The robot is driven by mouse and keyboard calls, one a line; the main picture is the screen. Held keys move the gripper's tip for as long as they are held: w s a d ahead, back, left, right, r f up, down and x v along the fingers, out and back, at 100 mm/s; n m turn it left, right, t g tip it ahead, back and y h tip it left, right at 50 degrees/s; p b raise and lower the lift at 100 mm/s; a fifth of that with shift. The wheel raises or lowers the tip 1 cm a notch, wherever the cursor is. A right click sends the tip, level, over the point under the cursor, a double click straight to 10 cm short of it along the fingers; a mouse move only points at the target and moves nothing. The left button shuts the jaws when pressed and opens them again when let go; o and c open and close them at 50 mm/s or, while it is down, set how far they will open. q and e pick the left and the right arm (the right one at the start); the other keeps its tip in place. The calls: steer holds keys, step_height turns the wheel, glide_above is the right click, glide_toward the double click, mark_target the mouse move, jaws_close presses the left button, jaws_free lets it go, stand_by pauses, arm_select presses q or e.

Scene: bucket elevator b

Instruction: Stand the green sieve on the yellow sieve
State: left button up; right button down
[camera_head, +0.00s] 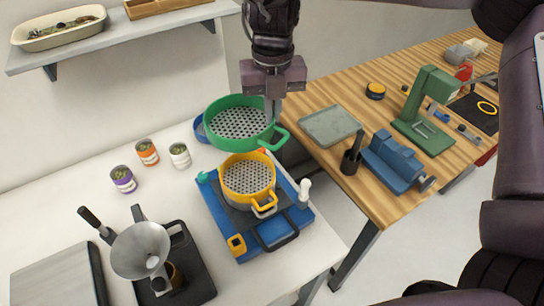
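The green sieve (215,118) is a round pan with a perforated grey bottom and a loop handle at its lower right. My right gripper (272,114) comes down from the top and is shut on the right side of its rim. The sieve looks held up, behind the yellow sieve and slightly left of it, and overlaps its back edge in the picture. The yellow sieve (249,174) sits upright on the blue stand (222,215), its handle toward the front right. My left gripper is not in view.
A blue round object (200,129) shows partly behind the green sieve. Several small cans (147,152) stand to the left. A metal funnel (140,250) stands at the front left. The wooden table (375,205) at right holds a grey tray (330,126), a black cup (350,162) and a blue vise (395,160).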

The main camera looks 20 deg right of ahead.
steer(key=f, duration=0.9)
steer(key=shift+w+d+f, duration=0.1)
steer(key=shift+d+f, duration=0.15)
steer(key=shift+d, duration=0.05)
steer(key=shift+f, duration=0.25)
step_height(320, 180, down, 4)
steer(key=shift+r, duration=0.25)
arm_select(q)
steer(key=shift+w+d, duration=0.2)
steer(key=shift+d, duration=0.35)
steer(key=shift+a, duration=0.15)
arm_select(e)
steer(key=shift+f, duration=0.1)
steer(key=shift+f+b, duration=0.3)
steer(key=shift+f, duration=0.25)
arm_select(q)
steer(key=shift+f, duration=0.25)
arm_select(e)
steer(key=c, duration=1.6)
jaws_free()
steer(key=shift+c, duration=0.2)
steer(key=shift+r, duration=0.15)
